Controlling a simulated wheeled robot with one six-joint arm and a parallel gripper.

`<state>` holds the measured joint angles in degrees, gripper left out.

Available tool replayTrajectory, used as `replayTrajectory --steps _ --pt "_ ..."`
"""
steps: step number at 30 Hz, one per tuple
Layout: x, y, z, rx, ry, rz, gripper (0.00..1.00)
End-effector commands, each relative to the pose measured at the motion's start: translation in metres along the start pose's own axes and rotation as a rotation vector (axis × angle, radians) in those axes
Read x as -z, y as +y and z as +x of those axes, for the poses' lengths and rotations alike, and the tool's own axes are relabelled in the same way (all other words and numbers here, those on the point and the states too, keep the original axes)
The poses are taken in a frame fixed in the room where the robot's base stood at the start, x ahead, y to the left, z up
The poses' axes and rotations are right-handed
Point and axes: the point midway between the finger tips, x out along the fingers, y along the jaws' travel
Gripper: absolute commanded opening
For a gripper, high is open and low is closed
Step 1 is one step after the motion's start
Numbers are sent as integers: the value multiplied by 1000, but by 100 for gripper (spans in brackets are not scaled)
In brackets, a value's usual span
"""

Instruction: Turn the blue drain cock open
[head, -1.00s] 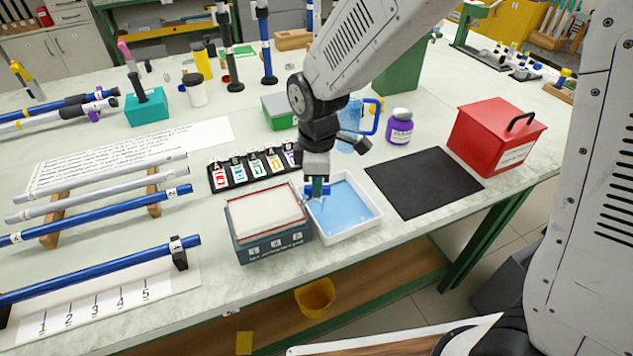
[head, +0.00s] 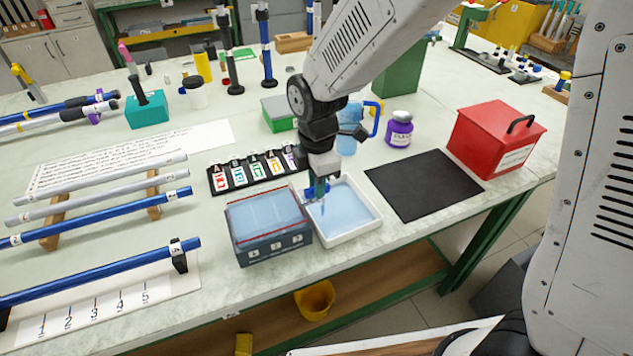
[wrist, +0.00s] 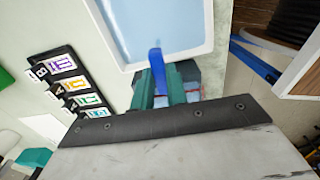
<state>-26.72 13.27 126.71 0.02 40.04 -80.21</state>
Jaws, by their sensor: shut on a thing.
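The blue drain cock (head: 312,196) is on the right side of a dark grey tank (head: 272,246), above the white tray (head: 350,235). My gripper (head: 319,187) is shut on the cock's handle from above. In the wrist view the blue handle (wrist: 156,60) stands out between the green fingers of my gripper (wrist: 160,78). The tank has a red line around its upper part, and its top looks pale blue. The tray holds light blue liquid. A thin pale streak shows below the cock over the tray. The cock's body is mostly hidden by the fingers.
A black mat (head: 425,184) and a red box (head: 495,138) are right of the tray. A rack of lettered tags (head: 258,169), a blue jug (head: 350,125) and a purple jar (head: 399,130) stand behind. Blue and grey rods lie at left.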

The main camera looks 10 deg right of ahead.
Motion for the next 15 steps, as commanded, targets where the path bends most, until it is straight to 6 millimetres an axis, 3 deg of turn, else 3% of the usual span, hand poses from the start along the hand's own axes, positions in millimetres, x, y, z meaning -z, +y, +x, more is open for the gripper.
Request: replayTrajectory --steps 8,9,15 --pt "0 0 0 -1 -1 -2 0" --pt "0 0 0 -1 -1 -1 24" --pt "0 0 0 -1 0 -1 24"
